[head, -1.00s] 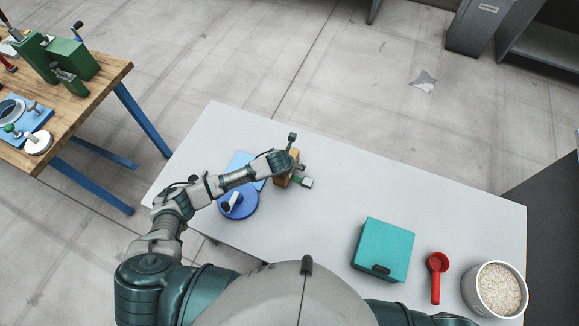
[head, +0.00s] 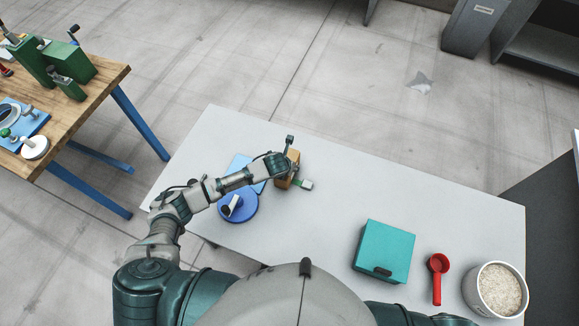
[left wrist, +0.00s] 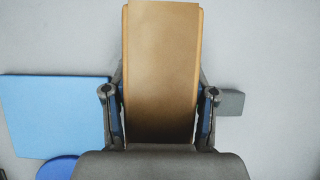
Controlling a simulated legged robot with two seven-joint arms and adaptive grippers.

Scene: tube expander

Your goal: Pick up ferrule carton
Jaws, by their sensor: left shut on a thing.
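The ferrule carton (head: 293,158) is a small brown box near the far left part of the white table. My left gripper (head: 285,169) is at it, with the hand hiding part of the box in the head view. In the left wrist view the brown carton (left wrist: 161,75) stands between the two fingers of my left gripper (left wrist: 160,110), which are shut on its sides. I cannot tell whether the carton touches the table. My right gripper is not in view.
Beside the carton are a light blue flat piece (head: 238,163), a blue round object (head: 240,207) and a small grey-green item (head: 305,185). A teal box (head: 384,250), red scoop (head: 437,275) and white bucket (head: 497,288) stand at right. The table's middle is clear.

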